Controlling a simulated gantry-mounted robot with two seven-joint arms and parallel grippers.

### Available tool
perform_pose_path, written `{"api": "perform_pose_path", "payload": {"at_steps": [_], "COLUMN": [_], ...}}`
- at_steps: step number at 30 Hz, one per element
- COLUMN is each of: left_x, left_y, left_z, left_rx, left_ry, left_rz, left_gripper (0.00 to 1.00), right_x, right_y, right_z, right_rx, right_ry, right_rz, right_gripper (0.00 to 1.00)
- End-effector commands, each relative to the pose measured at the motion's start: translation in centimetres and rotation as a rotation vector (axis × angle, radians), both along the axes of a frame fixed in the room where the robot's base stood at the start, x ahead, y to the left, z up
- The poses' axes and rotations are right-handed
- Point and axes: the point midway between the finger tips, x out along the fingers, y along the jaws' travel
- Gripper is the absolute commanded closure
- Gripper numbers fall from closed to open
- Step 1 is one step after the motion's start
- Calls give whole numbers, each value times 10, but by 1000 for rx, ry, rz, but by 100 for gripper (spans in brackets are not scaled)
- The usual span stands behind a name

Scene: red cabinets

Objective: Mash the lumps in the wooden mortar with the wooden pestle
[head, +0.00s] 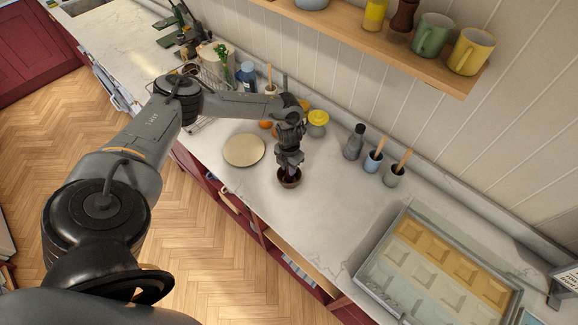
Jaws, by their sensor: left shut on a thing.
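The wooden mortar (290,184) is a small dark brown bowl on the white marble counter, in the middle of the head view. My left gripper (289,166) comes down from above, with its tips right over the mortar's opening. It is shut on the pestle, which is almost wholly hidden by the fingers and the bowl. The lumps inside the mortar are too small and too covered to make out. My right gripper is not in view.
A round beige board (244,150) lies left of the mortar. A dark grey bottle (354,142) and two cups with wooden-handled tools, one blue (373,161) and one grey (393,175), stand at right. A large tray (385,297) fills the lower right. Counter right of the mortar is clear.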

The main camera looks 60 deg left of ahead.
Motion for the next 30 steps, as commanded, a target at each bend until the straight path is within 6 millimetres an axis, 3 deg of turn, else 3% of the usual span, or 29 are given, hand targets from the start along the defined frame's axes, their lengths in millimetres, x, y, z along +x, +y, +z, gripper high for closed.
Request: {"api": "perform_pose_path", "payload": {"at_steps": [30], "left_x": [0], "left_y": [0], "left_z": [7], "left_rx": [0], "left_ry": [-1], "left_rz": [1], "left_gripper": [100], "right_x": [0], "right_y": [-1], "right_z": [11], "right_rx": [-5], "right_ry": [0], "right_rz": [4], "right_gripper": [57]}}
